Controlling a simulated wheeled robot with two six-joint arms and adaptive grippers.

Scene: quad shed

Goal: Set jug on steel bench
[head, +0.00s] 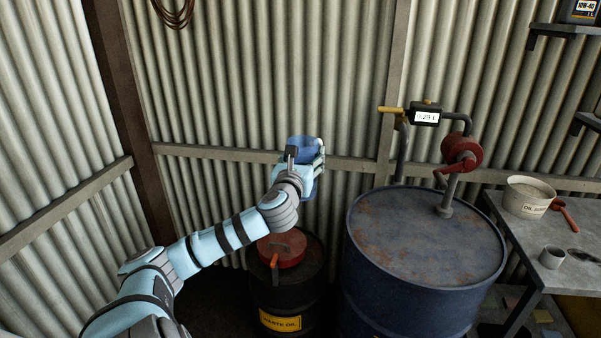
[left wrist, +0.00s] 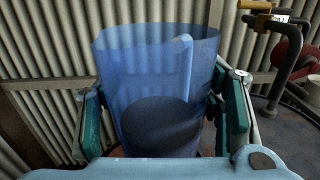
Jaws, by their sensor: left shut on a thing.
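A translucent blue jug (head: 303,146) is held in the air by my left gripper (head: 306,161), above the waste oil drum and in front of the corrugated wall. In the left wrist view the jug (left wrist: 150,75) stands roughly upright between the two green-padded fingers (left wrist: 165,118), with a dark mass in its lower part. The gripper is shut on its sides. The steel bench (head: 522,238) is at the right edge of the head view, well away from the jug. My right gripper is not in view.
A large blue drum (head: 425,235) with a red pump (head: 460,150) and meter (head: 425,114) stands between the jug and bench. The waste oil drum (head: 288,295) has a red funnel (head: 287,247).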

